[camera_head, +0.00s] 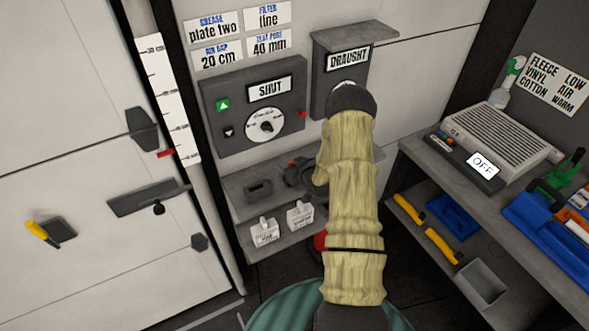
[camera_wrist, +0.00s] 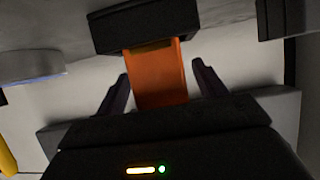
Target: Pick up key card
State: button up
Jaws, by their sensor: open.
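An orange card (camera_wrist: 165,90), which looks like the key card, shows in the wrist view. Its far end meets a dark block (camera_wrist: 145,24); whether it sits in a slot there cannot be told. My gripper (camera_wrist: 160,70) is open, with one finger on each side of the card and a visible gap at each. The card's near end is hidden behind the gripper's body. In the head view, my sleeved arm covers the middle, and a dark shape beside it above the shelf may be my gripper. I cannot make out the card there.
A control panel (camera_head: 228,119) with a dial and a box marked DRAUGHT (camera_head: 326,75) are on the wall. Below, a grey shelf (camera_head: 250,213) holds small labelled blocks. A bench (camera_head: 415,148) with a heater unit (camera_head: 500,130) stands at right. White door panels fill the left.

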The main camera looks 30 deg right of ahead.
jog(key=shift+s, duration=0.2)
jog(key=shift+w, duration=0.15)
jog(key=shift+c, duration=0.4)
jog(key=shift+w+a, duration=0.1)
jog(key=c, duration=0.4)
jog(key=shift+a, duration=0.1)
jog(key=c, duration=0.6)
